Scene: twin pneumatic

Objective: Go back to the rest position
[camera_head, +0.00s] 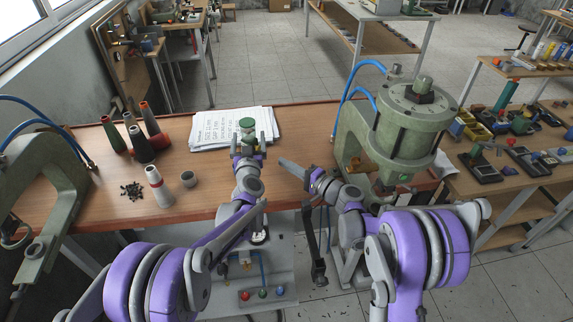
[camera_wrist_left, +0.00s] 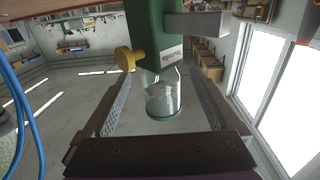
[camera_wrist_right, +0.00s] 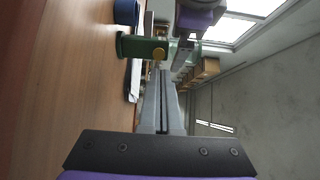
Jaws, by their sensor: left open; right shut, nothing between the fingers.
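I cannot tell whether either finger touches the bowl. My right gripper (camera_head: 284,163) is shut and empty, right of the left one. In the right wrist view its closed fingers (camera_wrist_right: 162,80) point towards the green unit (camera_wrist_right: 138,47).
A green press (camera_head: 400,120) with blue hoses stands on the right of the table (camera_head: 310,130); another (camera_head: 38,190) is at the left.

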